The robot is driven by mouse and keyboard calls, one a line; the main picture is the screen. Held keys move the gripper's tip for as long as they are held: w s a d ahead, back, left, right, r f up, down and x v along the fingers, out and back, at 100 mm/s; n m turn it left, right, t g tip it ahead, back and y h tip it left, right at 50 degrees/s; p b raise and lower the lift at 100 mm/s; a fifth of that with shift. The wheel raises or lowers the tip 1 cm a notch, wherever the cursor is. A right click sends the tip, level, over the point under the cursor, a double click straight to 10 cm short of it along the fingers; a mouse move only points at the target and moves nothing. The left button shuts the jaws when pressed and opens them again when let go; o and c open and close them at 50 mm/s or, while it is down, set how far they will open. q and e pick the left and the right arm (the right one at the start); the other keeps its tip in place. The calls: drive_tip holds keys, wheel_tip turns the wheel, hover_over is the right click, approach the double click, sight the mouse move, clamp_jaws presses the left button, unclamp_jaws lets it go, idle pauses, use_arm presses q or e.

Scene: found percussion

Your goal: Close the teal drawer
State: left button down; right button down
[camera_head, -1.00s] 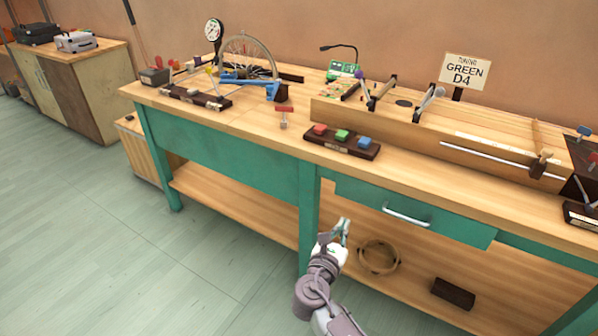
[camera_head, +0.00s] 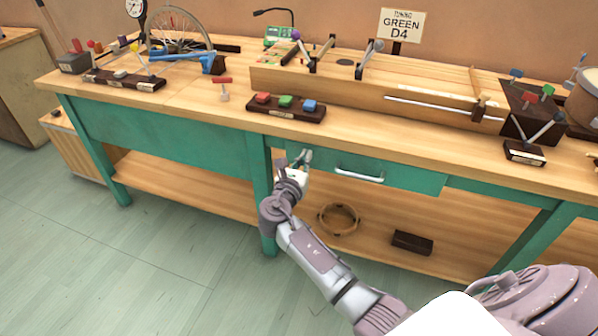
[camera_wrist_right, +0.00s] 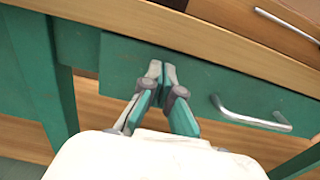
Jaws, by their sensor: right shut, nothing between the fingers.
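The teal drawer (camera_head: 405,178) is under the front edge of the workbench, with a silver bar handle (camera_head: 359,175) on its front. My right gripper (camera_head: 303,156) is shut and empty, with its tips at the left part of the drawer front, left of the handle. In the right wrist view the shut fingertips (camera_wrist_right: 162,68) overlap the teal front (camera_wrist_right: 200,80), and the handle (camera_wrist_right: 250,116) is to their right. I cannot tell whether the tips touch the front, or how far out the drawer stands. My left gripper is not in view.
The wooden workbench top (camera_head: 400,140) overhangs just above my right gripper. A teal leg (camera_head: 262,185) stands left of it. On the lower shelf are a wooden ring (camera_head: 338,205) and a dark block (camera_head: 412,243). A block with coloured keys (camera_head: 285,114) sits on top.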

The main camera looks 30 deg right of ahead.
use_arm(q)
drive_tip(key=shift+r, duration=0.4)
use_arm(e)
drive_tip(key=shift+w+d, duration=0.3)
drive_tip(key=shift+d, duration=0.05)
